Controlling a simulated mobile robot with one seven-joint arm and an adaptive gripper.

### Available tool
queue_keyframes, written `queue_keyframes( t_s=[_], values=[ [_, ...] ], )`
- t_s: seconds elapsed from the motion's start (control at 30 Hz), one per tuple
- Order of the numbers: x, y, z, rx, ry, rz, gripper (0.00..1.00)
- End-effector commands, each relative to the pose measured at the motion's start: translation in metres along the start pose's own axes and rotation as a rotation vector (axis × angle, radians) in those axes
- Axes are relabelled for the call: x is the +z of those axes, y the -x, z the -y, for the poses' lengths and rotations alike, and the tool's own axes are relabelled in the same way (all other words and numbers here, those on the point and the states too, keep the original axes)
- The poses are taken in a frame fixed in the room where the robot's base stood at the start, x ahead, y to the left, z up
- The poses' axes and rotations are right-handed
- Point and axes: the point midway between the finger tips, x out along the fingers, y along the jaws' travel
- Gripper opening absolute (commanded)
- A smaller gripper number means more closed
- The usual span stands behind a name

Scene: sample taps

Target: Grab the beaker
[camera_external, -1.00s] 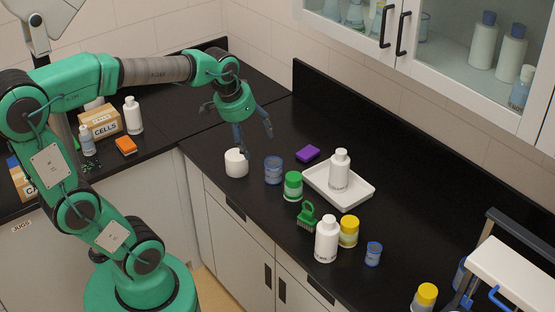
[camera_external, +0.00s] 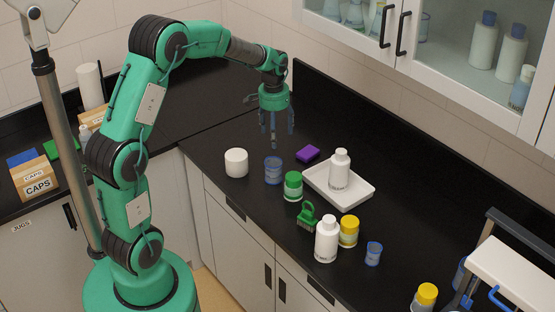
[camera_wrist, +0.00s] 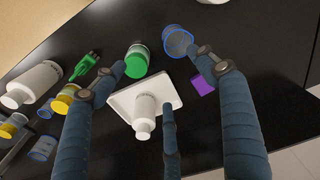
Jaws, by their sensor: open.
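A clear blue-tinted beaker (camera_external: 273,170) stands on the black counter, between a white round container and a green-capped jar. It also shows at the top of the wrist view (camera_wrist: 178,40). A smaller blue-tinted beaker (camera_external: 373,254) stands farther right along the counter and shows at the lower left of the wrist view (camera_wrist: 43,148). My gripper (camera_external: 276,135) points down above the counter, with its fingers apart and empty. In the external picture it appears just above the larger beaker, apart from it. In the wrist view one fingertip appears close to that beaker.
The white round container (camera_external: 236,162), green-capped jar (camera_external: 293,186) and purple sponge (camera_external: 308,154) surround the larger beaker. A white tray (camera_external: 360,196) holds a white bottle (camera_external: 340,170).

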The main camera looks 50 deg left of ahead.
Motion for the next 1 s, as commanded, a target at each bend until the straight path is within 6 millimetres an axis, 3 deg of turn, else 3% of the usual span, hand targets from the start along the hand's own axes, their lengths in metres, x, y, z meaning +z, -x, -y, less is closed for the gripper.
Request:
queue_keyframes(
  t_s=[0.1,0.3,0.83,1.0],
  values=[
    [-0.016,-0.032,0.016,0.000,0.020,0.031,0.72],
    [-0.030,-0.065,0.032,0.001,0.039,0.060,0.72],
    [-0.033,-0.074,0.036,0.001,0.043,0.067,0.72],
    [-0.032,-0.086,0.036,0.001,0.043,0.068,0.72]
  ],
)
